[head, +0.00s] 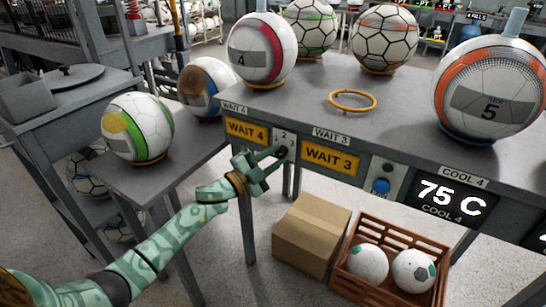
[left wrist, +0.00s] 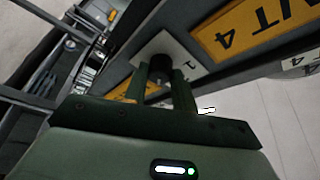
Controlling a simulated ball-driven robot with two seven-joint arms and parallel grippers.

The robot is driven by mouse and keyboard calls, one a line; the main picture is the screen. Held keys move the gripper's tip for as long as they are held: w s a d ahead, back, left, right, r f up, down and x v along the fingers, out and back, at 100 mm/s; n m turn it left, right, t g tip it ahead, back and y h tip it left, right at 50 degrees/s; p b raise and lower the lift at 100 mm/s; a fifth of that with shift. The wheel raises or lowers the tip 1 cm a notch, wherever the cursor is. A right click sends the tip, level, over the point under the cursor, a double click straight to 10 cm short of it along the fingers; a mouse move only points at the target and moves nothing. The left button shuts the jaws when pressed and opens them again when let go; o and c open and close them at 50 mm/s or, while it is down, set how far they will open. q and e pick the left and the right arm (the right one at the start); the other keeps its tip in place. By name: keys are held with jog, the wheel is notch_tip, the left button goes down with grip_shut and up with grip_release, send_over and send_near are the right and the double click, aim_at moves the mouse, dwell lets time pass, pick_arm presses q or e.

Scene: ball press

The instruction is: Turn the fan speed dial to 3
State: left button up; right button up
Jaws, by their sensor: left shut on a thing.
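The fan speed dial is a dark round knob (left wrist: 160,66) on a white plate, between my fingers in the left wrist view. In the head view its white plate (head: 284,134) is on the bench's front face, between the WAIT 4 and WAIT 3 signs, with a small 2 legible. My left gripper (head: 280,153) reaches up to the plate from below left; its fingers (left wrist: 161,80) are shut on the knob. The fingers hide most of the knob in the head view, and I cannot tell which number it points to. My right gripper is not in view.
The WAIT 4 sign (head: 246,131) and WAIT 3 sign (head: 331,157) flank the dial closely. A blue button (head: 381,186) is further right. Balls and a yellow ring (head: 352,100) are on the bench top. A cardboard box (head: 304,233) and a brown crate (head: 372,288) stand below.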

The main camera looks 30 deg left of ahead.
pick_arm(q)
jog(key=shift+f, duration=0.1)
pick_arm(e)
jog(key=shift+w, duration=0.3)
pick_arm(q)
jog(key=o, duration=1)
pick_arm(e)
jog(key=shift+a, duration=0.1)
pick_arm(q)
jog(key=shift+s+a, duration=0.1)
jog(key=shift+s, duration=0.25)
jog(key=p+v, duration=0.3)
jog(key=v, duration=1.2)
jog(key=shift+s+a+p, duration=0.15)
jog(key=shift+s+p, duration=0.15)
jog(key=shift+p, duration=0.05)
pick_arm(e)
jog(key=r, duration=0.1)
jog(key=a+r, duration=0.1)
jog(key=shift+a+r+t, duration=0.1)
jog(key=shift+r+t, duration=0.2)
pick_arm(q)
jog(key=shift+f, duration=0.1)
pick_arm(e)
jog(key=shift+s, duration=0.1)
